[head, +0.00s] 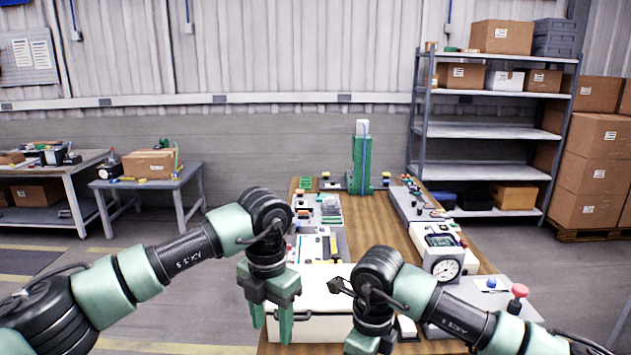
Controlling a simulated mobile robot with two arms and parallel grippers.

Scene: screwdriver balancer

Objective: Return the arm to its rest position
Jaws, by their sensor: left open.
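My left arm (150,275) reaches in from the left, bent at a black joint. Its gripper (272,322) points down with two green fingers apart, open and with nothing seen between them. It hangs over the near left part of the wooden workbench, in front of a white box-like surface (325,290). My right arm (455,315) comes in from the lower right. Its gripper (362,345) is low near the bottom edge of the view, and its fingertips are cut off, so its opening cannot be told. The screwdriver is not clearly seen.
The wooden bench (375,225) holds trays of parts (318,215) at left, a green column (361,170) at the back, a dial gauge device (445,262) and a red knob (519,291) at right. The bench middle is bare. Shelves (490,130) stand behind.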

